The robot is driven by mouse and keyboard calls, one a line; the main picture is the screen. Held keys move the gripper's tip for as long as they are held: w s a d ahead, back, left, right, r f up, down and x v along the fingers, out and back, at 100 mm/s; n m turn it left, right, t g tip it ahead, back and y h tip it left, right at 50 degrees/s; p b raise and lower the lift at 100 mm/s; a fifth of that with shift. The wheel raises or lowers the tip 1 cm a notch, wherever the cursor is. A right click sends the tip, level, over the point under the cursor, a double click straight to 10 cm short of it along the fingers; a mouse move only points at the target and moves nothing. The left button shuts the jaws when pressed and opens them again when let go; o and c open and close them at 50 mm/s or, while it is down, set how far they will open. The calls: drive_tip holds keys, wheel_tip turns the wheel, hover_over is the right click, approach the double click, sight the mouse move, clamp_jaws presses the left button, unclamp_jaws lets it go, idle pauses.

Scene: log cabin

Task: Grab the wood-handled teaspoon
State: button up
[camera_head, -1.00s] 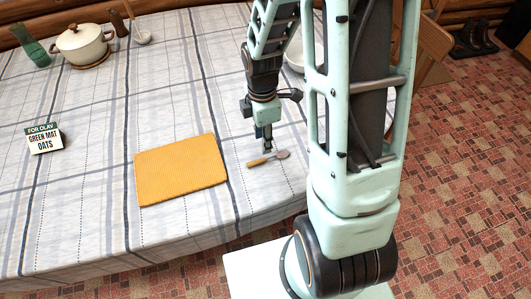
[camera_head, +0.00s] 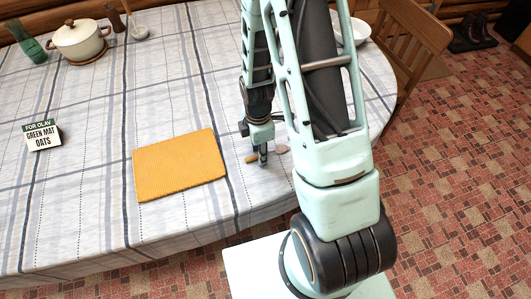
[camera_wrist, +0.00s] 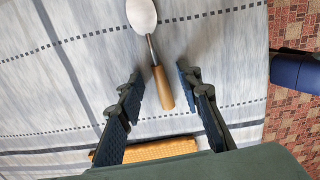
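The wood-handled teaspoon lies on the checked tablecloth near the table's front edge. In the head view its wooden handle (camera_head: 251,159) and bowl show on either side of my gripper (camera_head: 263,163), which hides its middle. In the wrist view the teaspoon (camera_wrist: 160,88) has a pale metal bowl at the top and a light wooden handle pointing down between my fingers. My gripper (camera_wrist: 157,108) is open, with one finger on each side of the handle and a gap to both. I cannot tell its exact height above the cloth.
An orange mat (camera_head: 180,166) lies left of the gripper; its edge shows in the wrist view (camera_wrist: 150,150). A small sign (camera_head: 42,134) stands at the left. A chair (camera_head: 412,42) is at the right.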

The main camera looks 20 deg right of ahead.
drive_tip(key=shift+c, duration=0.5)
clamp_jaws()
